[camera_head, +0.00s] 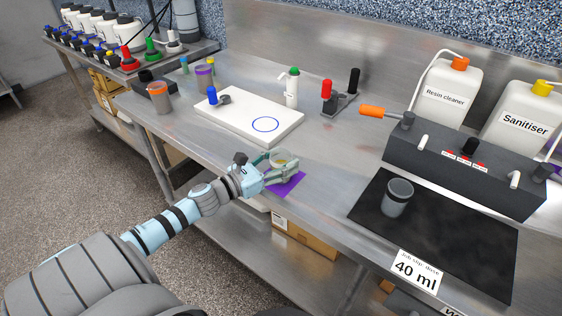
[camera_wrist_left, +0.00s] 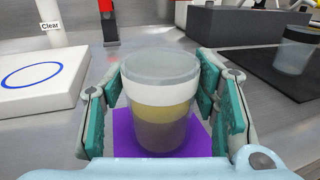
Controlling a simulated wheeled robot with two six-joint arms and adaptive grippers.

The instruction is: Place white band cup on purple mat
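The white band cup (camera_wrist_left: 162,97) is a clear cup with a broad white band and a yellowish layer beneath it. The purple mat (camera_head: 288,188) lies on the bench under the gripper. In the wrist view the mat (camera_wrist_left: 122,140) shows below and around the cup. The cup appears slightly above the mat; contact is hard to judge. My right gripper is not in view.
A white board with a blue ring (camera_head: 250,120) lies behind the gripper.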

